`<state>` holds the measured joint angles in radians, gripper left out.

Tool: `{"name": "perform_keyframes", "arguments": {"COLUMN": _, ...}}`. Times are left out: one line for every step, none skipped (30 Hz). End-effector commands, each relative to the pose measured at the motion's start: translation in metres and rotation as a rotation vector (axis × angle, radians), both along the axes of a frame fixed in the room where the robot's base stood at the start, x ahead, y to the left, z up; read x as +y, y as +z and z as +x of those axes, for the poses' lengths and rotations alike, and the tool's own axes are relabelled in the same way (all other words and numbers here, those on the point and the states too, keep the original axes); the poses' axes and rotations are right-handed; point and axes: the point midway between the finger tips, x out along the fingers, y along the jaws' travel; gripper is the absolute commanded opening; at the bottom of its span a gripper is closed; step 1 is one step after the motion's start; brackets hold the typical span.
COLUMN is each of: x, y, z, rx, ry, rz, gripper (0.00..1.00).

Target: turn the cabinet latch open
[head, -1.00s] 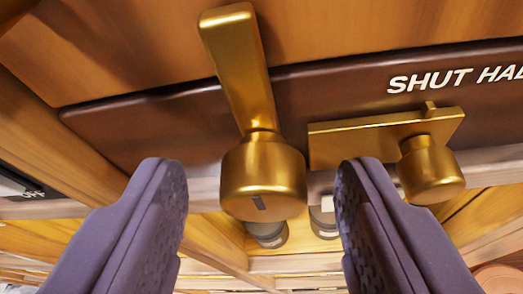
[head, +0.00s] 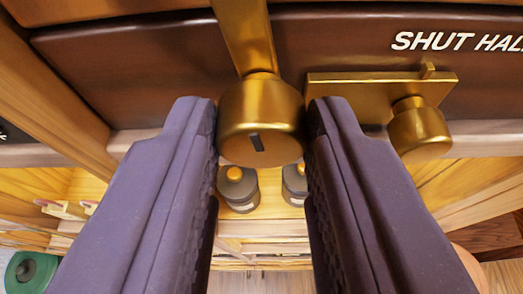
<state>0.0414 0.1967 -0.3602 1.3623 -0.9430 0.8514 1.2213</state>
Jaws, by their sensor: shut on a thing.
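The cabinet latch (head: 260,118) is a brass round knob with a dark slot mark on its face and a flat brass lever rising from it out of the top of the view. It sits on a dark brown rail. My gripper (head: 262,125) has its two purple-grey fingers on either side of the round knob, shut on it. The left fingertip covers the knob's left side and the right fingertip its right side.
A brass plate with a smaller knob (head: 419,130) is close to the right finger, under the lettering "SHUT HAL". Two grey canisters (head: 238,187) stand below, behind the fingers. A green round object (head: 30,272) is at lower left.

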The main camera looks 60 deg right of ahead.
Motion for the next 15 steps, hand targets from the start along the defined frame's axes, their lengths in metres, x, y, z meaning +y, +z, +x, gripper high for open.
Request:
{"name": "perform_keyframes", "arguments": {"x": 0.0003, "y": 0.0005, "z": 0.0007, "rx": 0.030, "ry": 0.000, "rz": -0.015, "gripper": 0.01}}
{"name": "perform_keyframes", "arguments": {"x": 0.0004, "y": 0.0004, "z": 0.0011, "rx": 0.053, "ry": 0.001, "rz": -0.024, "gripper": 0.01}}
{"name": "perform_keyframes", "arguments": {"x": 0.0005, "y": -0.0001, "z": 0.0013, "rx": 0.086, "ry": 0.000, "rz": -0.037, "gripper": 0.01}}
{"name": "perform_keyframes", "arguments": {"x": 0.0006, "y": 0.0001, "z": 0.0018, "rx": 0.109, "ry": 0.001, "rz": -0.046, "gripper": 0.01}}
{"name": "perform_keyframes", "arguments": {"x": 0.0009, "y": 0.0003, "z": 0.0020, "rx": 0.134, "ry": 0.001, "rz": -0.058, "gripper": 0.01}}
{"name": "perform_keyframes", "arguments": {"x": 0.0011, "y": 0.0002, "z": 0.0022, "rx": 0.169, "ry": 0.000, "rz": -0.071, "gripper": 0.01}}
{"name": "perform_keyframes", "arguments": {"x": 0.0013, "y": 0.0001, "z": 0.0026, "rx": 0.196, "ry": 0.002, "rz": -0.083, "gripper": 0.01}}
{"name": "perform_keyframes", "arguments": {"x": 0.0014, "y": 0.0002, "z": 0.0028, "rx": 0.222, "ry": 0.000, "rz": -0.094, "gripper": 0.01}}
{"name": "perform_keyframes", "arguments": {"x": 0.0016, "y": 0.0003, "z": 0.0033, "rx": 0.258, "ry": 0.001, "rz": -0.109, "gripper": 0.01}}
{"name": "perform_keyframes", "arguments": {"x": 0.0016, "y": 0.0002, "z": 0.0033, "rx": 0.284, "ry": 0.001, "rz": -0.120, "gripper": 0.01}}
{"name": "perform_keyframes", "arguments": {"x": 0.0017, "y": 0.0002, "z": 0.0034, "rx": 0.311, "ry": 0.001, "rz": -0.131, "gripper": 0.01}}
{"name": "perform_keyframes", "arguments": {"x": 0.0018, "y": 0.0000, "z": 0.0038, "rx": 0.346, "ry": 0.002, "rz": -0.145, "gripper": 0.01}}
{"name": "perform_keyframes", "arguments": {"x": 0.0019, "y": -0.0001, "z": 0.0040, "rx": 0.372, "ry": 0.001, "rz": -0.156, "gripper": 0.01}}
{"name": "perform_keyframes", "arguments": {"x": 0.0020, "y": 0.0000, "z": 0.0044, "rx": 0.399, "ry": 0.001, "rz": -0.167, "gripper": 0.01}}
{"name": "perform_keyframes", "arguments": {"x": 0.0022, "y": 0.0001, "z": 0.0046, "rx": 0.433, "ry": 0.001, "rz": -0.183, "gripper": 0.01}}
